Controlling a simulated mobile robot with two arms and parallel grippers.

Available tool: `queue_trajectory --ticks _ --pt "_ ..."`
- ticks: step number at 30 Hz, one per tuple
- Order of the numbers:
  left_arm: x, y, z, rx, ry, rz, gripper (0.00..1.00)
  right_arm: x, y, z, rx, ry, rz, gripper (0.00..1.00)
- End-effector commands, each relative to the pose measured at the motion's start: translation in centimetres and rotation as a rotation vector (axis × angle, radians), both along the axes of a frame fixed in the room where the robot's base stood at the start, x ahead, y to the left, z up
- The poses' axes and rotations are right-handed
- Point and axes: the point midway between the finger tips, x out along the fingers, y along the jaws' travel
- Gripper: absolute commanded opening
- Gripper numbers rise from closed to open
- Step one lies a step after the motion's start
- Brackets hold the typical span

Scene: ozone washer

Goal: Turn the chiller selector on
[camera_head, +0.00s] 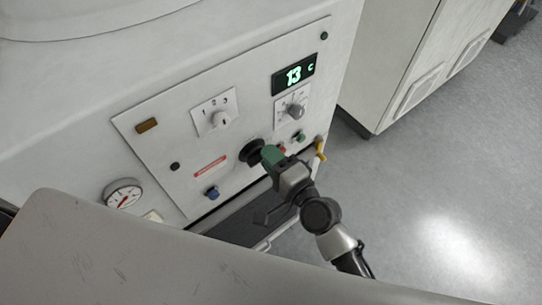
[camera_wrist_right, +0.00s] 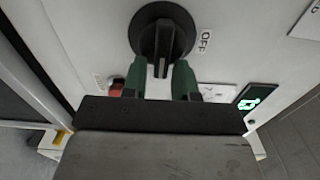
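The chiller selector (camera_head: 252,152) is a large black rotary knob at the lower part of the machine's control panel. In the right wrist view the selector (camera_wrist_right: 163,28) shows a raised grip bar and an OFF label (camera_wrist_right: 206,41) to its right. My right gripper (camera_head: 271,155) has green fingers and is right at the selector in the head view. In the right wrist view its two fingers (camera_wrist_right: 162,72) stand apart, one on each side of the grip bar, with narrow light gaps beside it. Firm contact is not visible. My left gripper is not in view.
A red button (camera_wrist_right: 116,87) is close to the left finger. Open floor (camera_head: 430,190) lies right.

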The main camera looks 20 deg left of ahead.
Motion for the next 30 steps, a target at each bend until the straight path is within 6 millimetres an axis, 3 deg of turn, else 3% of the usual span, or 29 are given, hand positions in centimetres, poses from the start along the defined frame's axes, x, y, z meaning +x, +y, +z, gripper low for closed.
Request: queue_trajectory --ticks 2,13,24,30 --pt "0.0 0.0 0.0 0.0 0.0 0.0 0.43 0.0 0.0 0.0 -0.001 -0.001 0.0 0.4" --pt "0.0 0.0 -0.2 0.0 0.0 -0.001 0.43 -0.4 -0.6 -0.1 -0.003 -0.002 0.0 0.4" --pt "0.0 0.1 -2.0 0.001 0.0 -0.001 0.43 -4.8 -6.1 -0.4 -0.004 -0.001 0.0 0.4" --pt "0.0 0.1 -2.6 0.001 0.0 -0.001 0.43 -6.3 -8.1 -0.2 -0.003 -0.002 0.0 0.4"
